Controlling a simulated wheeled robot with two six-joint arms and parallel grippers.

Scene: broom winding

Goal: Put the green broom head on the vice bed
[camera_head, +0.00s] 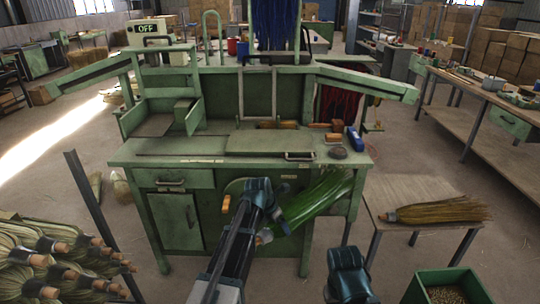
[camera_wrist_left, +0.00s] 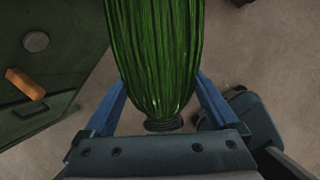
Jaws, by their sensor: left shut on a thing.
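The green broom head (camera_head: 318,196) is a bundle of long green bristles in front of the green workbench. It slants up to the right from my left gripper (camera_head: 277,222). In the left wrist view the broom head (camera_wrist_left: 155,55) lies between the two blue fingers of my left gripper (camera_wrist_left: 162,98), with its narrow bound end toward the palm. The left gripper is shut on it. The vice bed seems to be the flat green plate (camera_head: 265,143) on the bench top, with a handle at its front; the broom head is apart from it. My right gripper's fingers are not visible.
A side table (camera_head: 400,192) at right holds a straw-coloured broom head (camera_head: 440,210). A green bin (camera_head: 447,288) stands at lower right, and several straw broom heads (camera_head: 50,262) are heaped at lower left. A dark stone-like lump (camera_head: 338,153) and a blue object (camera_head: 355,139) sit on the bench's right end.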

